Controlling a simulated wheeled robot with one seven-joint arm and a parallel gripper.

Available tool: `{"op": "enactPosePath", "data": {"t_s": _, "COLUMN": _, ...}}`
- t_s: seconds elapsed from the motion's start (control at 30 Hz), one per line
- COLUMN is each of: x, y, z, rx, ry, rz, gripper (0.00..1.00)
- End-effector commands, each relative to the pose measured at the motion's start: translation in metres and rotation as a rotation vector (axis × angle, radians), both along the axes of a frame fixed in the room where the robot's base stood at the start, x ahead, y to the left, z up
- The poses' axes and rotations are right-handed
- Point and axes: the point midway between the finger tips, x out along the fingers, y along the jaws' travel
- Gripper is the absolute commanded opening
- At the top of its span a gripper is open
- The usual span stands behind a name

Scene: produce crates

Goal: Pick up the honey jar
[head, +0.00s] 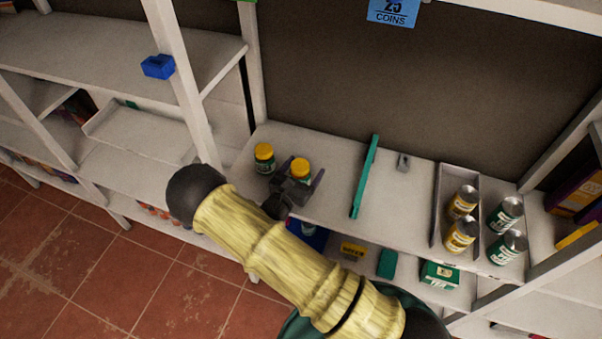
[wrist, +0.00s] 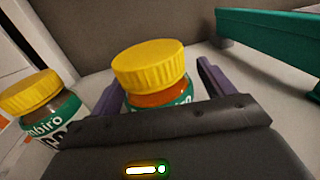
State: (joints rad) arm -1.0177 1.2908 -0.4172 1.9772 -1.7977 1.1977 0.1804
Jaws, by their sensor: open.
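Two jars with yellow lids and green labels stand on the shelf. One jar (head: 300,167), with amber contents like honey, stands between the two fingers of my gripper (head: 298,177). In the wrist view this amber jar (wrist: 150,72) is upright, and my gripper (wrist: 160,85) is open with a finger on each side of it. Its lower part is hidden behind the gripper body, so I cannot tell whether the fingers touch it. The other jar (head: 264,159) is darker inside and stands just left of my gripper; it also shows at the left of the wrist view (wrist: 42,108).
A green divider (head: 364,178) stands on the shelf right of my gripper. Several cans (head: 462,203) stand farther right beside a grey divider (head: 437,205). The shelf between the green and grey dividers is mostly clear. Boxes (head: 440,275) lie on the shelf below.

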Motion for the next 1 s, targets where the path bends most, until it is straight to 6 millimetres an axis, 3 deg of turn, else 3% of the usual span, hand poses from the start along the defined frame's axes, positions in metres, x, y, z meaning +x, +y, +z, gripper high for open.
{"op": "enactPosePath", "data": {"t_s": 0.37, "x": 0.0003, "y": -0.0019, "z": 0.0001, "rx": 0.000, "ry": 0.000, "rz": -0.004, "gripper": 0.79}}
{"op": "enactPosePath", "data": {"t_s": 0.67, "x": 0.0003, "y": -0.0021, "z": 0.0002, "rx": 0.000, "ry": 0.000, "rz": -0.004, "gripper": 0.22}}
{"op": "enactPosePath", "data": {"t_s": 1.0, "x": 0.0006, "y": -0.0010, "z": 0.0055, "rx": 0.000, "ry": -0.004, "rz": -0.003, "gripper": 0.22}}
